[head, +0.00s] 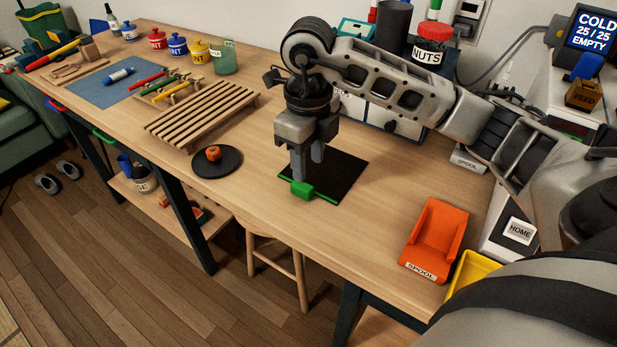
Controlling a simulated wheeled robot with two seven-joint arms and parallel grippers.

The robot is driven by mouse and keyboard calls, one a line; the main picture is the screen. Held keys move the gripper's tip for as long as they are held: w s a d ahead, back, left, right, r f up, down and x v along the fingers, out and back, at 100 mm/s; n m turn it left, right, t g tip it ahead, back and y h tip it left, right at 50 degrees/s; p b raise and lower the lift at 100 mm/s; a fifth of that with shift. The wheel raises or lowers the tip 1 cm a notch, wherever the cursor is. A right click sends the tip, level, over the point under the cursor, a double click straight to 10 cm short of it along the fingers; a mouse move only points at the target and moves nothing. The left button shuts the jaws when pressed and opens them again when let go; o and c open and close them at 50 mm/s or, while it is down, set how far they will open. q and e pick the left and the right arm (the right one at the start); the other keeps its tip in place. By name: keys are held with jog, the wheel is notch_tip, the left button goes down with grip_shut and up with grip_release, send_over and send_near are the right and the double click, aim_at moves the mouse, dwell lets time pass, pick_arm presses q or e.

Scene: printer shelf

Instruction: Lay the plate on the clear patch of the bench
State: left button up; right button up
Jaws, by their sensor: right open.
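The plate (342,178) is a flat black square with a green edge and a green tab (302,190) at its near left corner. It appears to lie flat on the wooden bench (265,210), right of the round dark disc. My right gripper (307,174) points down over the plate's left part, with its fingers close to the green tab. It is open. I cannot tell whether the fingers touch the tab or plate. The gripper hides part of the plate's far left side. My left gripper is out of view.
A dark disc (231,163) with a small orange object sits left of the plate, beside a slatted wooden rack (200,112). An orange spool holder (432,245) and a yellow bin (470,272) stand at the right. A NUTS jar (431,45) stands behind my arm. Bare bench lies between plate and holder.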

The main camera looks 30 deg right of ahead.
notch_tip(320, 180, up, 6)
jog(key=shift+f, duration=0.2)
dwell(0.5)
